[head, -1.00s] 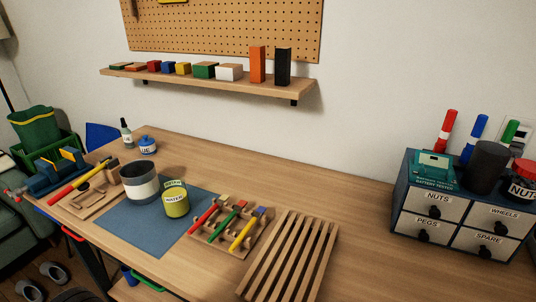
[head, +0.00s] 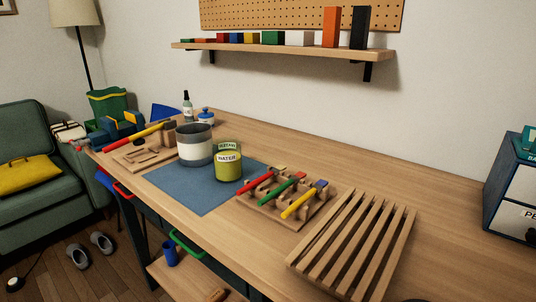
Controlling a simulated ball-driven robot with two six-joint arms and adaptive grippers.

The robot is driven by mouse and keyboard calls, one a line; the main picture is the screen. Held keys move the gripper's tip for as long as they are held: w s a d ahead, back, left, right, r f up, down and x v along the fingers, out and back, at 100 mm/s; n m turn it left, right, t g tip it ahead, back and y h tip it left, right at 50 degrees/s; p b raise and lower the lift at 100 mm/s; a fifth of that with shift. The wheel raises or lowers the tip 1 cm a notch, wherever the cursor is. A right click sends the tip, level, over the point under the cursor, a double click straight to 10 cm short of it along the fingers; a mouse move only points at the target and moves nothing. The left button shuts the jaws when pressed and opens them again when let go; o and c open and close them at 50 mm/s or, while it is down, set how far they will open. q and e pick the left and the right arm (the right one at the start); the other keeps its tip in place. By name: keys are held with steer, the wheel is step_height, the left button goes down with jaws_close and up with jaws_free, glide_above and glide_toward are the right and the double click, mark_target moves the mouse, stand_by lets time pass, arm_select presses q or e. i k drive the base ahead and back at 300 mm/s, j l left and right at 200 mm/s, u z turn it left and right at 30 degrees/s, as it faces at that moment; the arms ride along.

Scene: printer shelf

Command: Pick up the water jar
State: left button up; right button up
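The water jar (head: 229,166) is a short yellow-green jar with a white label reading WATER. It stands upright on a blue mat (head: 187,200) on the wooden workbench. A grey and white pot (head: 195,150) stands just behind it to the left. Neither of my grippers shows in the head view, and nothing is seen touching the jar.
A wooden rack with red, green and yellow tools (head: 280,199) lies right of the mat. A slatted wooden rack (head: 352,243) lies at the front right. A drawer box (head: 512,200) stands at the right edge. The bench behind the slatted rack is clear.

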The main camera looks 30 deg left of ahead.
mark_target(227, 152)
steer(key=u, duration=1.2)
